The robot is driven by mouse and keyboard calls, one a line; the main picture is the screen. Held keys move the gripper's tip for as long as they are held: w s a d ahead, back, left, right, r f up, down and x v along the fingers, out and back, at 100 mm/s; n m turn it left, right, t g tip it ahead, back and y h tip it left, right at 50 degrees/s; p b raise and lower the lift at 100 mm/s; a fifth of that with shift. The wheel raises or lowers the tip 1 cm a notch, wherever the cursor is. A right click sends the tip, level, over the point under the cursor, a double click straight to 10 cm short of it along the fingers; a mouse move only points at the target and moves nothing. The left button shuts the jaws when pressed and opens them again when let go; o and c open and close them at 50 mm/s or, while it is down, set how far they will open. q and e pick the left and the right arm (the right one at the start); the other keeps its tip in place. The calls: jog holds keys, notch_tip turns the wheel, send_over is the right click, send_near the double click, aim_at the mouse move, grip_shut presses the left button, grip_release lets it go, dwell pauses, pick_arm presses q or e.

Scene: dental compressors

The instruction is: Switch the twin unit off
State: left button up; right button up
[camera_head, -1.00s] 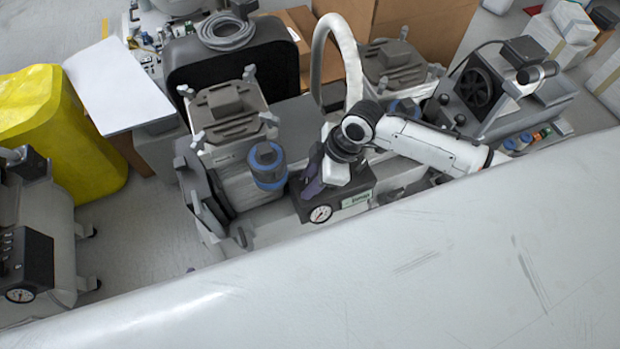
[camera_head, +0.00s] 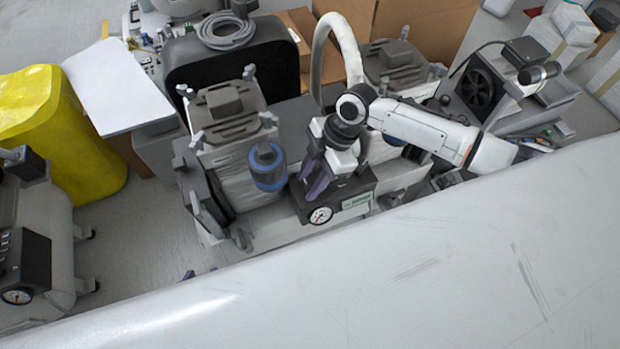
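The twin unit (camera_head: 236,180) stands in the middle, with two grey-topped motor heads, a blue-banded canister (camera_head: 267,167) and a thick pale hose. Its dark control box (camera_head: 350,194) has a round gauge (camera_head: 320,215) and a green-and-white label on its front. My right gripper (camera_head: 314,184), with dark purple fingers, points down at the left part of the box's top. It covers that part, so I cannot see the switch, contact or finger gap. A small dark tip (camera_head: 189,274), perhaps of my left gripper, shows above the white foreground edge; the rest is hidden.
A large white curved surface (camera_head: 400,270) fills the foreground. Another compressor with a gauge (camera_head: 17,296) stands at the left edge, near a yellow bin (camera_head: 60,130). A unit with a black fan (camera_head: 478,88) stands at the right; cardboard boxes (camera_head: 420,35) are behind.

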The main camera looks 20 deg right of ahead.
jog(key=o, duration=0.3)
jog(key=shift+o, duration=0.2)
pick_arm(q)
jog(key=shift+r+p, duration=0.75)
jog(key=shift+p, duration=0.25)
pick_arm(e)
jog(key=v, duration=1)
jog(key=shift+r, duration=0.15)
jog(key=s+a+f+m+t+y+p, duration=0.2)
jog(key=s+a+f+m+t+p, duration=0.25)
jog(key=a+m, duration=0.35)
pick_arm(q)
jog(key=r, duration=0.1)
jog(key=r+p, duration=0.1)
jog(key=r, duration=0.1)
jog(key=r+p, duration=0.1)
jog(key=shift+s+a+r, duration=0.1)
jog(key=shift+a+r, duration=0.1)
jog(key=shift+a, duration=0.05)
pick_arm(e)
jog(key=s+d+m+t+h, duration=0.4)
jog(key=s+d+m, duration=0.2)
jog(key=s+m, duration=0.2)
jog(key=shift+s+r, duration=0.35)
jog(key=shift+s, duration=0.6)
